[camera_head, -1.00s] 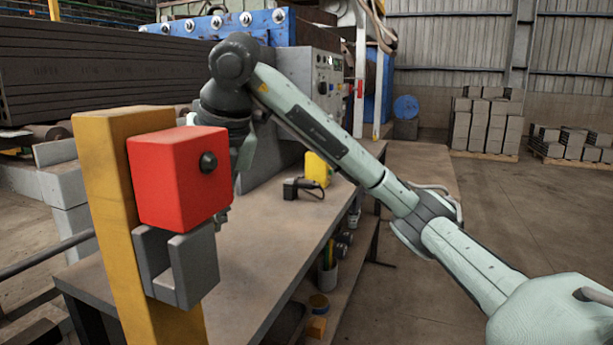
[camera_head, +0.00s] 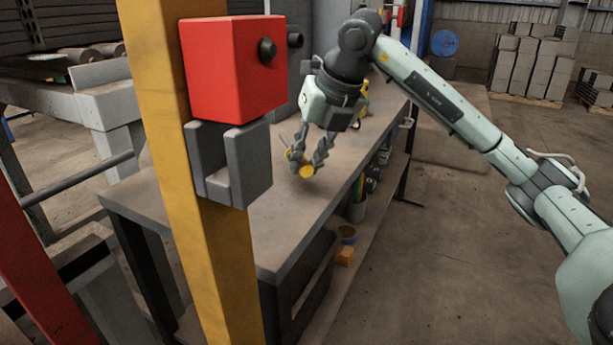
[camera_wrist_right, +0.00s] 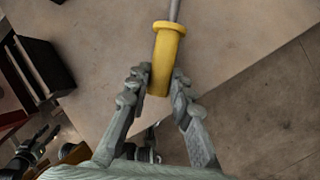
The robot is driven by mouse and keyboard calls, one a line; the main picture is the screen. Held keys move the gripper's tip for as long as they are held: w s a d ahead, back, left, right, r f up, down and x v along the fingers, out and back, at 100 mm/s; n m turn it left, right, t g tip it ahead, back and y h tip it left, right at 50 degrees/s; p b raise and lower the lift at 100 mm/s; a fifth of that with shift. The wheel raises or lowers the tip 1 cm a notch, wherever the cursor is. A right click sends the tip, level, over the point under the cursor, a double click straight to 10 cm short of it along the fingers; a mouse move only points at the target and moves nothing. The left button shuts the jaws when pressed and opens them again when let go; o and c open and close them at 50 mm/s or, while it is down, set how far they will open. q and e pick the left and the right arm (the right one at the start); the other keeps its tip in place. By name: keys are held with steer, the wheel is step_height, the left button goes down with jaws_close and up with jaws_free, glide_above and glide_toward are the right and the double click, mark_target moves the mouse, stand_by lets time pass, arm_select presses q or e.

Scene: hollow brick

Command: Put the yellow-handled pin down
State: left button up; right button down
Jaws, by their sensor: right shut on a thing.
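The yellow-handled pin shows in the right wrist view, with its yellow handle (camera_wrist_right: 165,55) between the fingers and its grey shaft (camera_wrist_right: 175,10) pointing away at the top. My right gripper (camera_wrist_right: 157,90) is shut on the handle. In the head view the right gripper (camera_head: 307,160) hangs fingers down over the workbench (camera_head: 290,215), with the yellow handle end (camera_head: 306,171) at its fingertips. I cannot tell whether the pin touches the bench top. My left gripper is not in view.
A yellow post (camera_head: 175,150) with a red box (camera_head: 232,68) and a grey U-shaped bracket (camera_head: 230,165) stands in front of the bench at left. A yellow item (camera_head: 363,100) sits behind the gripper. The near bench top is bare.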

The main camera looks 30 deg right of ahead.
mark_target(306, 175)
step_height(306, 175, down, 3)
steer(key=shift+r, duration=0.1)
steer(key=shift+f, duration=0.2)
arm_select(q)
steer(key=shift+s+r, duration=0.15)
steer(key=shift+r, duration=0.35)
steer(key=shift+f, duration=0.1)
arm_select(e)
steer(key=shift+f, duration=0.1)
steer(key=c, duration=1.6)
jaws_free()
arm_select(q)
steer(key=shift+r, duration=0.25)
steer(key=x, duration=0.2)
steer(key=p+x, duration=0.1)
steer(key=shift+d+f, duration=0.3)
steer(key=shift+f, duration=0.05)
arm_select(e)
steer(key=v, duration=1.2)
